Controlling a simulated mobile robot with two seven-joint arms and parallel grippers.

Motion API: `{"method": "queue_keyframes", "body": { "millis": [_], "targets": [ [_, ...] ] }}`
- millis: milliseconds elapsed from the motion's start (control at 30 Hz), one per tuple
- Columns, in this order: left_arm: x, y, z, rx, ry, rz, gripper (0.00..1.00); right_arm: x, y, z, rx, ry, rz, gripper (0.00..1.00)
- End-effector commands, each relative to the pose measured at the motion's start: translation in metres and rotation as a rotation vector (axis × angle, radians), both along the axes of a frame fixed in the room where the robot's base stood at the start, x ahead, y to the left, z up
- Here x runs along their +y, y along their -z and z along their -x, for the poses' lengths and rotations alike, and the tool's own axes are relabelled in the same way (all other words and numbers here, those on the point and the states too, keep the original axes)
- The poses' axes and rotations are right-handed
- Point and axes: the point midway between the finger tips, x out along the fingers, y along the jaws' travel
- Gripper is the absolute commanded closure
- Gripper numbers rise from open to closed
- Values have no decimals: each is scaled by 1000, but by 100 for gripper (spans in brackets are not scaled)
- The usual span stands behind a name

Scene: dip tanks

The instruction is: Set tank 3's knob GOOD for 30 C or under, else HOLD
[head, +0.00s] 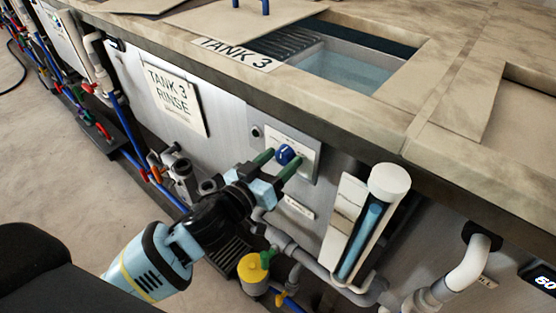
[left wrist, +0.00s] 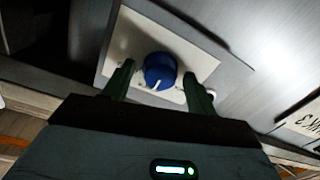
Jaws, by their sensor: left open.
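The blue knob (head: 285,153) sits on a pale plate (head: 305,157) on the front of tank 3. My left gripper (head: 277,163) is open, its two green fingers on either side of the knob. In the left wrist view the knob (left wrist: 160,68) stands between the spread fingers (left wrist: 158,84), with a gap at each side. A white pointer line shows on its near edge; the plate's lettering is unreadable. The tank 3 sign (head: 175,97) hangs to the left. No temperature reading for tank 3 can be made out. My right gripper is out of view.
A sight tube with blue liquid (head: 368,232) and white cap stands right of the knob. Below are grey pipes and a yellow-topped fitting (head: 252,268). The open tank (head: 350,70) holds liquid. A dark display (head: 543,281) is cut off at the right edge.

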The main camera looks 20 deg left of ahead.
Motion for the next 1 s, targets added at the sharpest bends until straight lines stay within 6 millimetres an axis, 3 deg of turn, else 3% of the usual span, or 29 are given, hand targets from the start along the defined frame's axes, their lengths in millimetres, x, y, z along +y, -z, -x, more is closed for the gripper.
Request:
{"method": "queue_keyframes", "body": {
  "millis": [67, 400, 767, 1000],
  "targets": [
    [0, 0, 0, 0, 0, 0, 43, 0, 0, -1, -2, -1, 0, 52],
    [0, 0, 0, 0, 0, 0, 86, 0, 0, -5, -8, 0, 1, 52],
    [0, -1, 0, -19, -1, -49, 87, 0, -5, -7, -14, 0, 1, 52],
    [0, -2, 0, -72, -2, -195, 87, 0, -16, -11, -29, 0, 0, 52]
  ]
}}
